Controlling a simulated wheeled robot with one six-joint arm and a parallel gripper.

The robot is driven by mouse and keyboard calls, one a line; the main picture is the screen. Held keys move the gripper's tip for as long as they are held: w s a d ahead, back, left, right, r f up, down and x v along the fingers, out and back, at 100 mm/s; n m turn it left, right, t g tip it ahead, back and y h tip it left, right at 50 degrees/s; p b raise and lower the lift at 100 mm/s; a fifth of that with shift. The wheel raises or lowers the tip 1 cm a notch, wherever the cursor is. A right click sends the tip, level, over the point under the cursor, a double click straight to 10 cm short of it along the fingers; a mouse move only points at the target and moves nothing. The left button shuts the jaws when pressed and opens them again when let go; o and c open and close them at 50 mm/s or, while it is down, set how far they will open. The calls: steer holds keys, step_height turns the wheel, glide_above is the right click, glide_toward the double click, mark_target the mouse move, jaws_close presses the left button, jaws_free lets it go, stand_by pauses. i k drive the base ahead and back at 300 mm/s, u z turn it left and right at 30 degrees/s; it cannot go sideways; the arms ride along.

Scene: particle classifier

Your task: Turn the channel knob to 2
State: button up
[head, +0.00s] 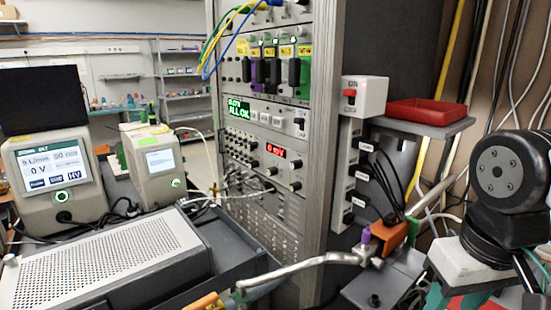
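The instrument rack (328,150) stands in the middle of the head view. A panel with a red "0 mV" display (276,150) carries several small black knobs. One black knob (296,163) is right of the display, and another knob (295,186) is below it. I cannot read the labels, so I cannot tell which is the channel knob or where it points. A black arm joint shows at the right edge, apparently mine. My gripper is not in view.
A green "ALL OK" display (238,109) sits higher on the rack, with cables above. A white box with a red switch (350,94) and a red tray (428,112) are right of the rack. A metal tube (300,265) crosses low in front.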

mark_target(271, 171)
steer(key=z, duration=0.05)
steer(key=k, duration=0.4)
steer(key=u, duration=1.5)
steer(key=i, duration=0.65)
steer(key=z, duration=0.8)
steer(key=i, duration=0.55)
steer(key=z, duration=0.6)
